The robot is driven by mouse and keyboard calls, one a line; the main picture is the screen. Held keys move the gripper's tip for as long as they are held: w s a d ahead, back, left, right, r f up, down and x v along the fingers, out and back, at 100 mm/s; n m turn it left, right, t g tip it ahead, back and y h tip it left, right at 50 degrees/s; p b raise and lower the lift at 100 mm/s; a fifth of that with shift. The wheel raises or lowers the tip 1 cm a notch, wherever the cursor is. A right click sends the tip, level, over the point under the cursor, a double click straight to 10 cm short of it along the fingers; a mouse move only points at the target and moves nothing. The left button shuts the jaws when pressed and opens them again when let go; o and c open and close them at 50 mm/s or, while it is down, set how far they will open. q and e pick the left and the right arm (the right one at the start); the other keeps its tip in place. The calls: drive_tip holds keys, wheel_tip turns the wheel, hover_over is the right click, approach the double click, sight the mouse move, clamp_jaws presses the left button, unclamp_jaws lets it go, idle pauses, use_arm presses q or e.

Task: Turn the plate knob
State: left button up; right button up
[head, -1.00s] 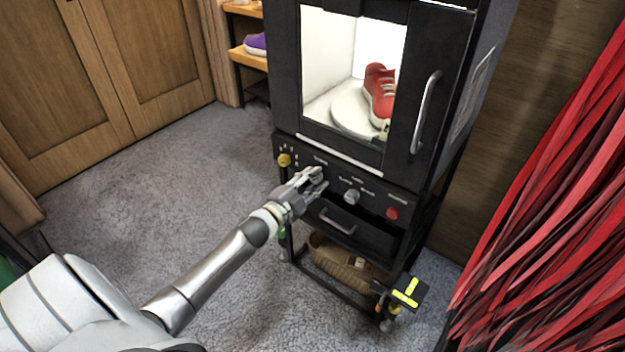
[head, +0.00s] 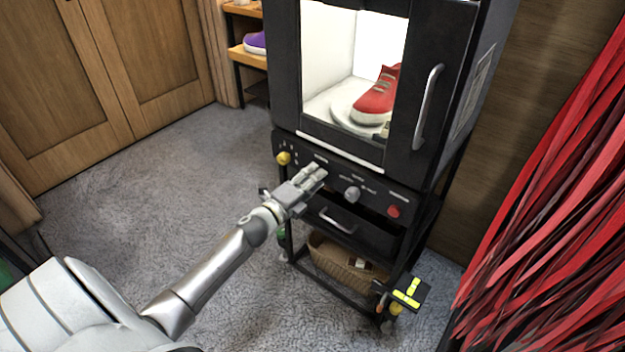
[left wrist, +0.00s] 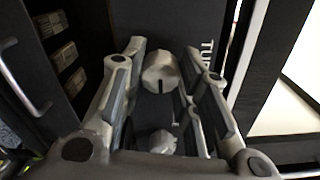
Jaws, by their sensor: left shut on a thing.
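The plate knob (left wrist: 160,72) is grey and round with a dark slot. In the left wrist view it sits between the fingertips of my left gripper (left wrist: 163,68), beside a partly hidden label starting "TUR". In the head view my left gripper (head: 314,174) is at the cabinet's front panel and hides this knob. The gripper is shut on the knob. Behind the cabinet window a red sneaker (head: 377,100) stands on a round white plate (head: 343,108). My right gripper is out of view.
The black cabinet's panel also has a yellow knob (head: 284,158), a grey knob (head: 352,194) and a red button (head: 392,211). A drawer handle (head: 338,221) is just below my gripper. A basket (head: 335,259) sits underneath. Red strips (head: 560,180) hang at right.

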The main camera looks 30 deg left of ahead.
use_arm(q)
drive_tip(key=shift+f+m, duration=0.1)
drive_tip(key=shift+m, duration=0.2)
drive_tip(key=o, duration=1)
drive_tip(key=s, duration=0.8)
drive_tip(key=s+a, duration=0.1)
drive_tip(key=s, duration=0.3)
